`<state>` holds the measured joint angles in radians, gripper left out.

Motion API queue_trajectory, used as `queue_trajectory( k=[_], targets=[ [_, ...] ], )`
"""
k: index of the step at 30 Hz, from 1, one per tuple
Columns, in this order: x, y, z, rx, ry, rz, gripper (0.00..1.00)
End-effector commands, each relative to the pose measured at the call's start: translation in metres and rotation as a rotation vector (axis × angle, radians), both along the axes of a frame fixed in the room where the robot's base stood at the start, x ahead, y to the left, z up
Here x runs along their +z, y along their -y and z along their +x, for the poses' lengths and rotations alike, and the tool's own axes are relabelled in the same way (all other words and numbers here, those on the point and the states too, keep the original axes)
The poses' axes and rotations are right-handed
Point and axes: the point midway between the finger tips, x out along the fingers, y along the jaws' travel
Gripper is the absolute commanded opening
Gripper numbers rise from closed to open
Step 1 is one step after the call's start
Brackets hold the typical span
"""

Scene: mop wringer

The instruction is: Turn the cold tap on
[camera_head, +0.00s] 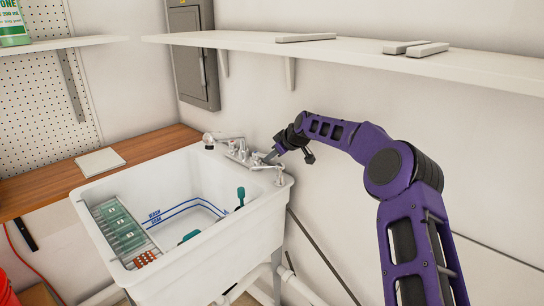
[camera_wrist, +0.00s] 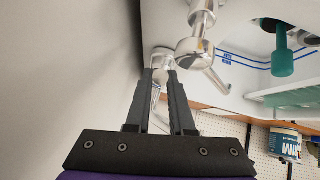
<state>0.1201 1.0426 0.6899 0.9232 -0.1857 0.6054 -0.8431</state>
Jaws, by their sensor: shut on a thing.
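A chrome faucet (camera_head: 238,150) sits on the back rim of the white utility sink (camera_head: 262,215). My gripper (camera_head: 268,157) reaches in from the right, at the faucet's right-hand end. In the wrist view, the two dark fingers of my gripper (camera_wrist: 161,78) are shut on a chrome tap handle (camera_wrist: 157,97), with part of the lever between them. The chrome spout and its rounded body (camera_wrist: 194,52) stand just right of the fingers. No hot or cold marking is readable, and no running water is visible.
The basin holds a green divided tray (camera_head: 118,228) and teal-handled items (camera_head: 240,196). A wooden counter (camera_head: 150,146) adjoins the sink. A white shelf (camera_head: 350,55) runs above my arm, and the wall is close behind the faucet.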

Motion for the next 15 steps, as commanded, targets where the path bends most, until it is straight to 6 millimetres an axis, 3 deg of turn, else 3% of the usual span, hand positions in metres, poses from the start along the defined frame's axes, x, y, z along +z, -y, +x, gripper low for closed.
queue_trajectory(
  k=[15],
  targets=[
    [-0.002, -0.022, -0.018, -0.286, 0.007, -0.006, 0.0]
  ],
)
